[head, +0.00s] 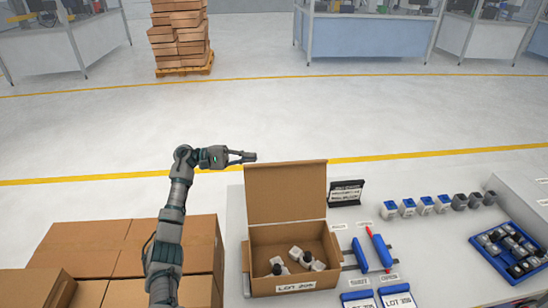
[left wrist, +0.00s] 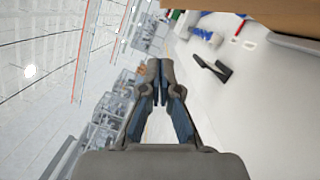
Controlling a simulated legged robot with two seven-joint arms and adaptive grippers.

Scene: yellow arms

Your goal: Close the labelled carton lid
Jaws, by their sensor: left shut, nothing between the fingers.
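The labelled carton (head: 294,242) stands open on the table, with a "LOT" label (head: 295,287) on its front. Its lid (head: 287,192) stands upright at the back edge. Several small white and dark items (head: 298,258) lie inside. My left gripper (head: 254,156) is shut and empty, near the upper left corner of the lid, seemingly apart from it. In the left wrist view its fingertips (left wrist: 158,66) are together, and a brown cardboard surface (left wrist: 255,14) shows at the top right. My right gripper is not in view.
Closed cartons (head: 125,250) are stacked at the left.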

